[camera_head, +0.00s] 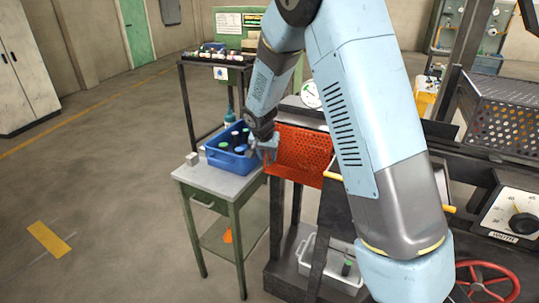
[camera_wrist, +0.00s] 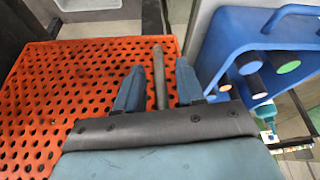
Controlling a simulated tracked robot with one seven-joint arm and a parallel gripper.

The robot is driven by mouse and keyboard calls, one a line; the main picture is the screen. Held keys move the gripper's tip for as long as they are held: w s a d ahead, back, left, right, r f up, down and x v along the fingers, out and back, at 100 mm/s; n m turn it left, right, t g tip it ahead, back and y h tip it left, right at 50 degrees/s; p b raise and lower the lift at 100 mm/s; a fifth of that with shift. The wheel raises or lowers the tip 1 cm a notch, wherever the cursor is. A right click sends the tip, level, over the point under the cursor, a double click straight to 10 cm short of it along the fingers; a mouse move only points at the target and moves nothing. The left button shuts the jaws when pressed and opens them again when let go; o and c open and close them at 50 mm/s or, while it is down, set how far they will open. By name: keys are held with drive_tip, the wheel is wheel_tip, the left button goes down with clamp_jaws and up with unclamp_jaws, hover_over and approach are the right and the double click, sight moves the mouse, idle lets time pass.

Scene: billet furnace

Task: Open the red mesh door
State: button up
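The red mesh door (camera_head: 303,155) is a perforated orange-red panel on the front of the dark furnace frame, partly behind my arm. It fills the left of the wrist view (camera_wrist: 50,95). A grey rod (camera_wrist: 159,70), which looks like the door's handle, stands at the panel's right edge. My gripper (camera_wrist: 160,66) is open, with one blue finger on each side of the rod and a visible gap to both. In the head view, my gripper (camera_head: 268,148) is at the door's left edge. How deep the rod sits between the fingers is hard to tell.
A blue bin (camera_head: 222,158) with dark, coloured-top pieces stands on a grey-green table (camera_head: 222,183) close beside my gripper; the bin also shows in the wrist view (camera_wrist: 222,40). A grey tray (camera_head: 345,279) sits low under the furnace. Open floor lies at left.

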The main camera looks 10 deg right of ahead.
clamp_jaws()
idle(0.3)
